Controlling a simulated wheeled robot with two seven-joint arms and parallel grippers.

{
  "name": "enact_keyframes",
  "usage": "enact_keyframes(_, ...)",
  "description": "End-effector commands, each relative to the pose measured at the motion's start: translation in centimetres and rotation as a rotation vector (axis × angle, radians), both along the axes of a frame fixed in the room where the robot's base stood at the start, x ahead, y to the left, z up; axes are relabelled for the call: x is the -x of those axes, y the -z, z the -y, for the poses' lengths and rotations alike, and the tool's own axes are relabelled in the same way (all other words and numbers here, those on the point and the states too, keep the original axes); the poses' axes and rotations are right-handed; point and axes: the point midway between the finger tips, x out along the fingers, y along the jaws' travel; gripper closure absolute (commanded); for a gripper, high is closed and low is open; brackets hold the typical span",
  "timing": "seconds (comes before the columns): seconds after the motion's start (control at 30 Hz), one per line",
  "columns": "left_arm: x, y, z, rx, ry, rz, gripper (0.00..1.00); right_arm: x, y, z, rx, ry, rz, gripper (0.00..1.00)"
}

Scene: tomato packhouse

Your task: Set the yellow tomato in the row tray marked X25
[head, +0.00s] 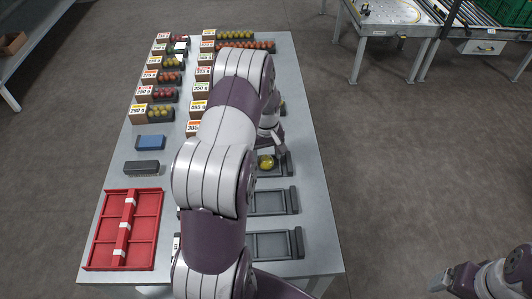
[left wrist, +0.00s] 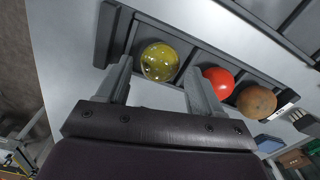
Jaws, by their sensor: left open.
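The yellow tomato (head: 266,162) sits at the right end of a dark grey row tray (head: 288,164). In the left wrist view the yellow tomato (left wrist: 159,62) lies between and just beyond the fingertips of my open left gripper (left wrist: 158,68); I cannot tell whether they touch it. A red tomato (left wrist: 218,82) and an orange-brown one (left wrist: 256,101) lie in the same tray. In the head view my left gripper (head: 277,143) is just above the tray. My right gripper (head: 443,280) is at the bottom right, away from the table. No X25 mark is readable; my arm hides several tray labels.
Two empty grey trays (head: 297,200) (head: 300,244) lie nearer on the table (head: 312,170). A red divided crate (head: 157,230), a grey block (head: 141,168) and a blue item (head: 150,143) are at left. Labelled trays of tomatoes fill the far end.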

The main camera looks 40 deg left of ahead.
Motion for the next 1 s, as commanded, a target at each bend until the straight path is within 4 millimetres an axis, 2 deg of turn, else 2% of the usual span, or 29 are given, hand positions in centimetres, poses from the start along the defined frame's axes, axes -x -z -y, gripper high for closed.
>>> enact_keyframes(0.03,0.0,-0.7,0.0,0.0,0.0,0.0,0.34,0.0,-0.7,0.0,0.0,0.0,0.0,0.13)
enact_keyframes(0.23,0.0,-2.0,0.0,0.0,0.0,0.0,0.34,0.0,-1.8,0.0,0.0,0.0,0.0,0.13)
enact_keyframes(0.47,0.0,-2.0,0.0,0.0,0.0,0.0,0.34,0.0,-1.7,0.0,0.0,0.0,0.0,0.13)
enact_keyframes(0.5,0.0,-2.0,0.0,0.0,0.0,0.0,0.31,0.0,-1.7,0.0,0.0,0.0,0.0,0.13)
enact_keyframes(0.6,0.0,-2.0,0.0,0.0,0.0,0.0,0.04,0.0,-1.7,0.0,0.0,0.0,0.0,0.13)
enact_keyframes(0.8,0.0,-2.0,0.0,0.0,0.0,0.0,0.04,0.0,-1.7,0.0,0.0,0.0,0.0,0.13)
enact_keyframes(0.87,0.0,-2.0,0.0,0.0,0.0,0.0,0.21,0.0,-1.7,0.0,0.0,0.0,0.0,0.13)
enact_keyframes(1.0,0.0,-2.0,0.0,0.0,0.0,0.0,0.21,0.0,-1.7,0.0,0.0,0.0,0.0,0.13)
